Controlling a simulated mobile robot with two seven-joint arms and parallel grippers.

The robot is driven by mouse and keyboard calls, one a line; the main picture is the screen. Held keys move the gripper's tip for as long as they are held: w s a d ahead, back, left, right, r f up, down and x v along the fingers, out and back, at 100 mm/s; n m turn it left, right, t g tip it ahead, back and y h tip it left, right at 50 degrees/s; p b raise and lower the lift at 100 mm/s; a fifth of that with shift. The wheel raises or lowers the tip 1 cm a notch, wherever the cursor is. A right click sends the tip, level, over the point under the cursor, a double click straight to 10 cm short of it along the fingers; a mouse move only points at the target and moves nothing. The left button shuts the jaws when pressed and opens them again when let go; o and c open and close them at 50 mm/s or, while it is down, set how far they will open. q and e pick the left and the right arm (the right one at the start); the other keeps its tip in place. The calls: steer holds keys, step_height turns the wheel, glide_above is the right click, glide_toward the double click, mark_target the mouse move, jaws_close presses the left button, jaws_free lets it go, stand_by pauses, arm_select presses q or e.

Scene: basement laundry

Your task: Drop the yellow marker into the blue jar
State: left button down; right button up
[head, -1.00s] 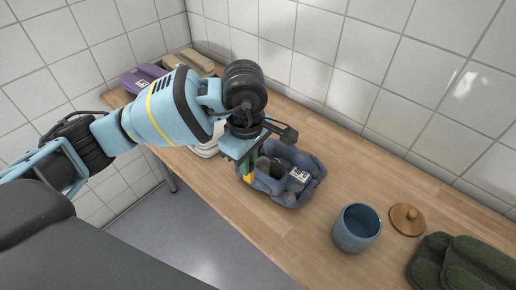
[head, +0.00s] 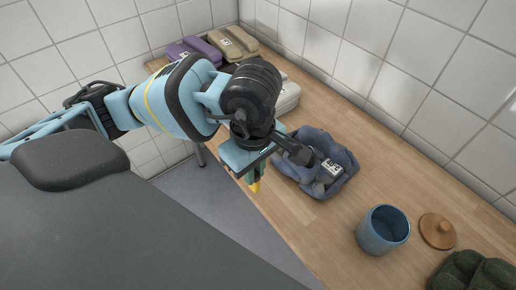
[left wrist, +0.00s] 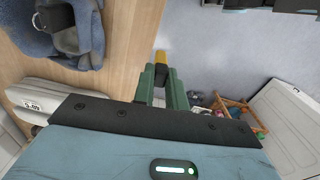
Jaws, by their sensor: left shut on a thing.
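My left gripper (head: 254,178) is shut on the yellow marker (head: 255,186), whose yellow end sticks out below the green fingers. The marker also shows in the left wrist view (left wrist: 161,58), between the fingertips (left wrist: 160,75). The gripper is over the front edge of the counter, left of the soft blue-grey bin. The blue jar (head: 382,231) stands upright and open on the counter, to the right of the bin and well apart from the gripper. Its round wooden lid (head: 437,231) lies beside it. My right gripper is in neither view.
The blue-grey fabric bin (head: 345,180) holds dark items and a labelled thing. Dark green folded cloth (head: 470,272) lies at the right. Purple (head: 190,47) and beige (head: 232,42) bundles lie at the back. Bare wooden counter (head: 310,225) lies between bin and jar.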

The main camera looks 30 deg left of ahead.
arm_select(q)
steer(key=w+a+r+m, duration=0.2)
steer(key=w+m, duration=0.5)
steer(key=m, duration=0.8)
steer(key=shift+a+r, duration=0.4)
steer(key=shift+a, duration=0.15)
